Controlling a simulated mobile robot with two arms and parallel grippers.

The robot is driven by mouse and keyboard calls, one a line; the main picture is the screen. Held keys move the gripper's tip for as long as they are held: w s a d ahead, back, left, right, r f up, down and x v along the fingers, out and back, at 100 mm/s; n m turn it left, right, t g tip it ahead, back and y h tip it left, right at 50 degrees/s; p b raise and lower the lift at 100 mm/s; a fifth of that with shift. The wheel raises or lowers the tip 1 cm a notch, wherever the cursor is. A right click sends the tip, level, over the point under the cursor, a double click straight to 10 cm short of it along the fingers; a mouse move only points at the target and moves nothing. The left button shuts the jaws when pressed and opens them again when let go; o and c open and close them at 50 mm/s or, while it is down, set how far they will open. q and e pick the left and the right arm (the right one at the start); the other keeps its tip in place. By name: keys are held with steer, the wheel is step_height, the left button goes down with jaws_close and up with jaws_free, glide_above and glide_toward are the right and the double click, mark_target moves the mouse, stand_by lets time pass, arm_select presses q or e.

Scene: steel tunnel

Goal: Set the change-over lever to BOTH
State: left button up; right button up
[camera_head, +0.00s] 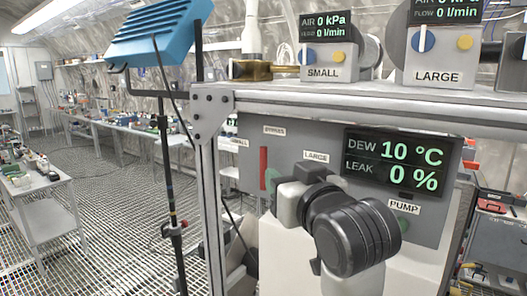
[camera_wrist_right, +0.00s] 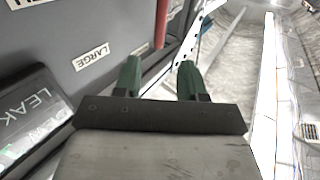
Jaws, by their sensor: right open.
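The change-over lever is a red upright bar (camera_head: 264,162) on the grey panel (camera_head: 250,128), standing below a top label (camera_head: 274,131) too blurred to read surely. A LARGE label (camera_head: 316,156) is to its right, and a partly hidden label is to its left. In the right wrist view, the gripper (camera_wrist_right: 159,72) is open and empty. The lever (camera_wrist_right: 162,22) shows beyond the fingertips, roughly between them; contact cannot be told. My left gripper is out of view.
A display (camera_head: 402,163) reads DEW 10 °C and LEAK 0 %, with a PUMP label (camera_head: 404,207) below. A shelf (camera_head: 370,96) overhangs the panel and carries the SMALL (camera_head: 330,62) and LARGE (camera_head: 438,62) units. A frame post (camera_head: 210,190) stands left of the panel.

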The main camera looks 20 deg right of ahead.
mark_target(265, 162)
steer(key=w+p, duration=0.1)
steer(key=w, duration=0.2)
steer(key=w+p, duration=0.1)
steer(key=w, duration=0.2)
steer(key=w+p, duration=0.1)
steer(key=w, duration=0.2)
steer(key=shift+w+a+p, duration=0.3)
steer(key=shift+w+p, duration=0.05)
steer(key=shift+w, duration=0.05)
steer(key=shift+w+f, duration=0.1)
steer(key=shift+w, duration=0.35)
jaws_close()
